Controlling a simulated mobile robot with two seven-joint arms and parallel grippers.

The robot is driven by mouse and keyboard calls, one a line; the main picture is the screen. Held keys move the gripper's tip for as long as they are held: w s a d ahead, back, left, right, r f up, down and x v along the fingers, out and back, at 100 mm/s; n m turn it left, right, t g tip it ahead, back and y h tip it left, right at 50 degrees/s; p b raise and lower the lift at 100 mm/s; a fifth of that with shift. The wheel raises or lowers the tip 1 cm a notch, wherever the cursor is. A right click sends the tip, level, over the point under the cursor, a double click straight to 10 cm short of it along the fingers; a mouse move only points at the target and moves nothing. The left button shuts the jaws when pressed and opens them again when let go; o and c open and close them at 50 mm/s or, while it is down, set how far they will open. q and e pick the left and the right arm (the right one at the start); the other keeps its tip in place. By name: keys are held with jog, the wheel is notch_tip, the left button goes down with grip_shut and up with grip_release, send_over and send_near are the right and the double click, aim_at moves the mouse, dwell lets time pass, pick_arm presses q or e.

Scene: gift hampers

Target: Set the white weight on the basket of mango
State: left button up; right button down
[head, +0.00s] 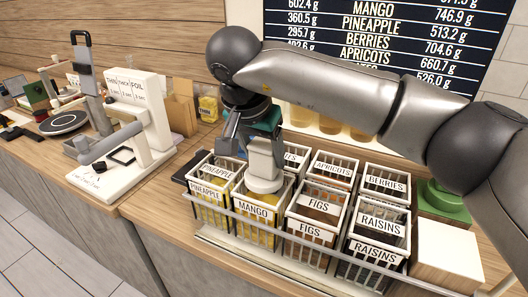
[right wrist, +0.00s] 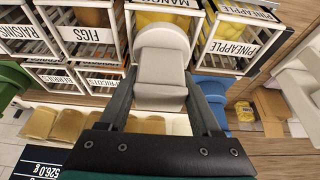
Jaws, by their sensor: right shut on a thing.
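The white weight (head: 264,178) has a round base and a blocky upper part. In the right wrist view the weight (right wrist: 162,75) sits between the two dark fingers, with the mango basket's label (right wrist: 166,4) at the top edge. My left gripper is not in view.
The pineapple basket (head: 211,191) is at the left and the figs basket (head: 310,230) at the right, both close by. The raisins basket (head: 374,250) is further right. A rail (head: 310,246) runs along the front. A white sealing machine (head: 143,118) stands at the left.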

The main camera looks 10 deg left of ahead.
jog(key=shift+f+b, duration=0.45)
jog(key=shift+f, duration=0.1)
jog(key=shift+f, duration=0.2)
grip_release()
jog(key=shift+f, duration=0.1)
notch_tip(320, 180, up, 7)
jog(key=p, duration=0.4)
jog(key=shift+p, duration=0.3)
